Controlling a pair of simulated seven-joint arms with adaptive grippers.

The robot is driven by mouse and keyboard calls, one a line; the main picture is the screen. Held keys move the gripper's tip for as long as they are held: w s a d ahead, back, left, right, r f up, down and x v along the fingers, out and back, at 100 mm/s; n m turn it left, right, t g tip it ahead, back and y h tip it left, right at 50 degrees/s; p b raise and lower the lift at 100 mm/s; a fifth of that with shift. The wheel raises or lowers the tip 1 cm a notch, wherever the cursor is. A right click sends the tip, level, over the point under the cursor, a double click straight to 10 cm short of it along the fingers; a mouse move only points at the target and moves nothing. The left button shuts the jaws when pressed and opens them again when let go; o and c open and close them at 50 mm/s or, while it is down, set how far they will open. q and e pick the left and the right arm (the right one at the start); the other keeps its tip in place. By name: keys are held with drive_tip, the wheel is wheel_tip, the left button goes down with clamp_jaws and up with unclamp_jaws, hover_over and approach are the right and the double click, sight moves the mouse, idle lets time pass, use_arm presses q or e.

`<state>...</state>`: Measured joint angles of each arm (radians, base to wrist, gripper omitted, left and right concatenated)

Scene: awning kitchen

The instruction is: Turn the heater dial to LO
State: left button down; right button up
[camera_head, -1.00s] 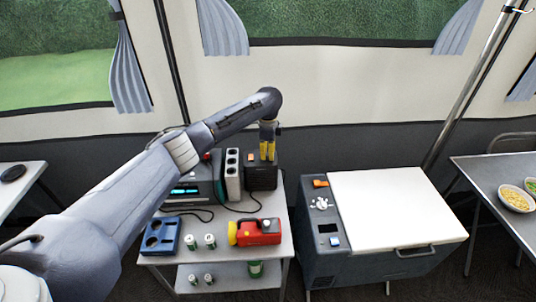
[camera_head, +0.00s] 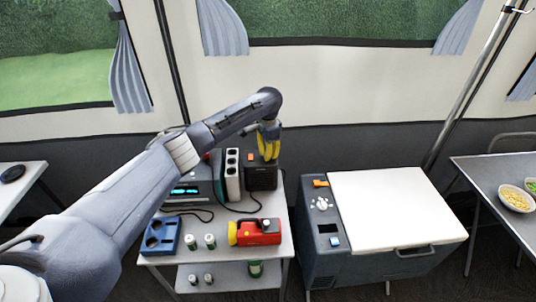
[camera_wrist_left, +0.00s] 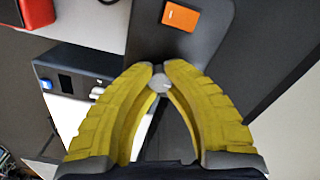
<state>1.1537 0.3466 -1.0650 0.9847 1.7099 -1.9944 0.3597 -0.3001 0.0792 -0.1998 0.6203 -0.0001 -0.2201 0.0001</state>
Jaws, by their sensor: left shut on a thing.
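The heater is a small dark box (camera_head: 262,180) on the right rear of the small grey table. An orange switch (camera_head: 251,157) is on its top; it also shows in the left wrist view (camera_wrist_left: 180,17). My left gripper (camera_head: 268,155), with yellow fingers, points down on the heater's top. In the left wrist view, its fingertips (camera_wrist_left: 157,72) close around a small round grey dial (camera_wrist_left: 158,83). The dial's marks cannot be read, and the fingers hide it in the head view. My right gripper is not in view.
Left of the heater stand a white socket unit (camera_head: 232,175) and a device with a lit display (camera_head: 187,190). A white-lidded cooler (camera_head: 395,215) stands to the right.

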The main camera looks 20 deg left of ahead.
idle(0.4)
use_arm(q)
drive_tip(key=c, duration=1.1)
unclamp_jaws()
drive_tip(key=shift+c, duration=0.2)
wheel_tip(320, 180, up, 12)
